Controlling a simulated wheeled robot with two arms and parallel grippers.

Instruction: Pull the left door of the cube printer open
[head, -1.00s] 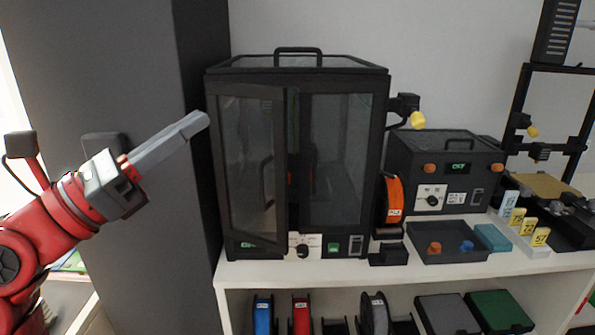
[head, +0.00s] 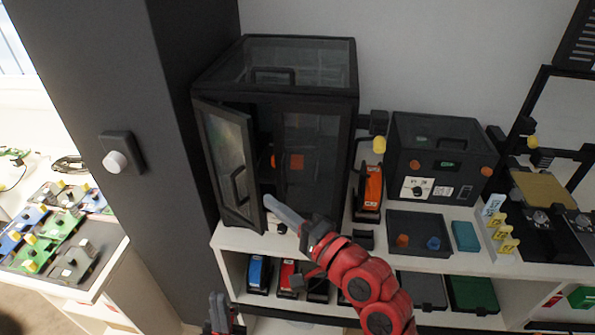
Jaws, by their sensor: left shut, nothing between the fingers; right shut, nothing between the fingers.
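The cube printer (head: 300,95) is a black box with glass panels on the white shelf. Its left door (head: 222,160), hinged at the left, stands ajar, swung outward, with a dark handle (head: 239,184) on its front. The right half of the front (head: 318,150) looks closed. My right gripper (head: 270,204) is shut and empty, its grey fingers pointing up-left close to the lower free edge of the left door. I cannot tell whether they touch it. My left gripper (head: 219,308) is low at the bottom edge, partly cut off, shut and away from the door.
A dark pillar (head: 160,60) stands close on the printer's left. On the right are an orange spool (head: 370,185), a dryer box (head: 435,155) and a shallow tray (head: 420,232). Spools sit on the shelf below. A side table (head: 105,255) holds small parts at left.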

